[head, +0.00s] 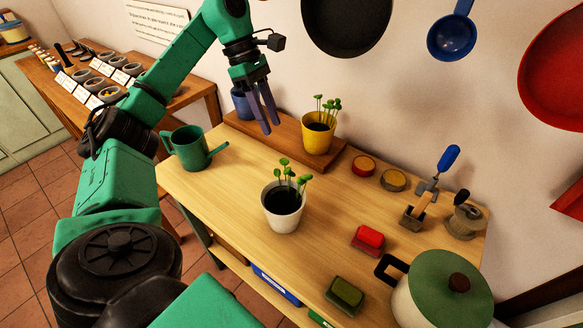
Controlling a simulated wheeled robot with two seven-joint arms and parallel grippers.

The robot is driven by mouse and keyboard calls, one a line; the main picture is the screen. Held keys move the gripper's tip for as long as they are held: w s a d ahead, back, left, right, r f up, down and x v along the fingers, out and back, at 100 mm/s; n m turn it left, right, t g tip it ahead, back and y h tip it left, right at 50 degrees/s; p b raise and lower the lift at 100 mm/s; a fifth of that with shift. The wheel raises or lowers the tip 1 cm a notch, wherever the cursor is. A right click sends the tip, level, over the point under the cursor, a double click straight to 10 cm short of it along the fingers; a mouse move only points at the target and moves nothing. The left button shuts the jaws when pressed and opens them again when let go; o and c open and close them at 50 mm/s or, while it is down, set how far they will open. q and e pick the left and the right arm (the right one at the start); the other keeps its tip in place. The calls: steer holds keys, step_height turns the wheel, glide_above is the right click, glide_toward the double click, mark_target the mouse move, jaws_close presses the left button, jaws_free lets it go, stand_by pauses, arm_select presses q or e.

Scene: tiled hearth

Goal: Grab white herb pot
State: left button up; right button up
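The white herb pot (284,217) stands upright on the wooden table, near its front edge, with dark soil and green seedlings. My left gripper (271,127) hangs above and behind it, over the raised wooden board, fingers pointing down. Its two fingers are apart with a narrow gap, and nothing shows between them. The gripper is clear of the white pot. A yellow herb pot (317,138) with seedlings stands on the board just right of the gripper. A blue pot (239,104) is partly hidden behind the gripper. My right gripper is not in view.
A green watering can (187,149) stands left of the white pot. Red and green sponge-like blocks, small tins, tools and a lidded pot (402,300) are to the right. Pans hang on the wall. Table around the white pot is clear.

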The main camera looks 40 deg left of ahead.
arm_select(q)
step_height(320, 180, down, 3)
steer(key=b, duration=0.4)
glide_toward(282, 202)
steer(key=w+d+f, duration=0.1)
steer(key=f, duration=0.1)
steer(key=w+d+f, duration=0.1)
steer(key=f, duration=0.1)
steer(key=w+d+f, duration=0.1)
steer(key=w, duration=0.1)
steer(key=shift+d+f, duration=0.15)
steer(key=shift+f, duration=0.25)
jaws_close()
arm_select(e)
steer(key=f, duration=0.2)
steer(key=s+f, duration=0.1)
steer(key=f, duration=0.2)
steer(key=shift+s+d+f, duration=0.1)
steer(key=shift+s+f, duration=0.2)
arm_select(q)
steer(key=shift+r, duration=0.15)
